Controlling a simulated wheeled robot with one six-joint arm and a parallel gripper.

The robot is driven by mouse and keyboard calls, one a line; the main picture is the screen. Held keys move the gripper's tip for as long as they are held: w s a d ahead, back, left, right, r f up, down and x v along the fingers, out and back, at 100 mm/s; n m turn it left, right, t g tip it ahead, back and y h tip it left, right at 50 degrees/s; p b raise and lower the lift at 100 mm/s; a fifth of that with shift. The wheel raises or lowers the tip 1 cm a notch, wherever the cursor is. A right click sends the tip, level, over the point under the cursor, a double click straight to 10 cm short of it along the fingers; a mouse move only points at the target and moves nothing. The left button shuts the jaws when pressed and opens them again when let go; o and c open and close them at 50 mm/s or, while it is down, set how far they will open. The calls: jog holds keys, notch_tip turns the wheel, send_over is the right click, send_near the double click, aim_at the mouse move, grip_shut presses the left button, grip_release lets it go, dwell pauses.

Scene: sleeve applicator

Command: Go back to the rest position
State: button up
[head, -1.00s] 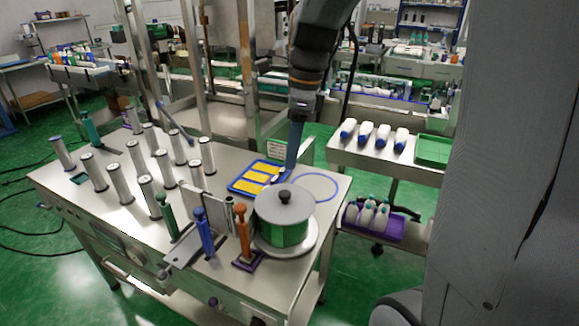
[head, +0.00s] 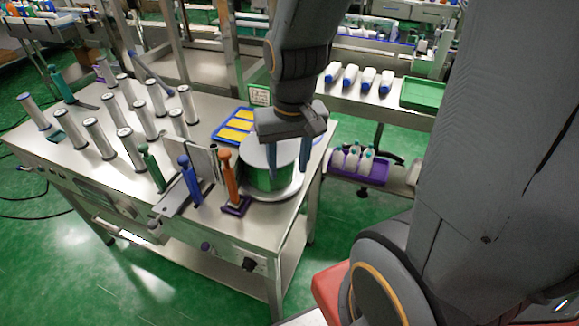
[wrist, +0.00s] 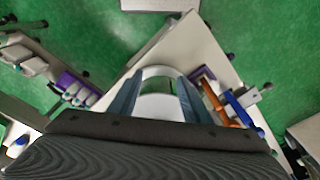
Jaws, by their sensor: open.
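My gripper (head: 289,160) hangs from my arm over the right end of the steel table (head: 222,228). In the head view its fingers point down in front of a round green-and-grey reel (head: 262,178). The fingers are spread apart, and I see nothing held between them. The wrist view shows the two fingers (wrist: 157,98) with a pale round surface behind them. Whether the fingers touch the reel cannot be told.
An orange-handled tool (head: 231,177) and a blue-handled tool (head: 189,180) stand left of the reel. Several silver cylinders (head: 133,143) stand further left. A blue tray (head: 236,125) lies behind. A side bench with white bottles (head: 350,75) and a green tray (head: 427,94) is at right.

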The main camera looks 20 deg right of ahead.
jog(key=shift+s+f+n, duration=0.3)
jog(key=shift+s+n, duration=0.1)
jog(key=shift+n, duration=0.3)
dwell(1.0)
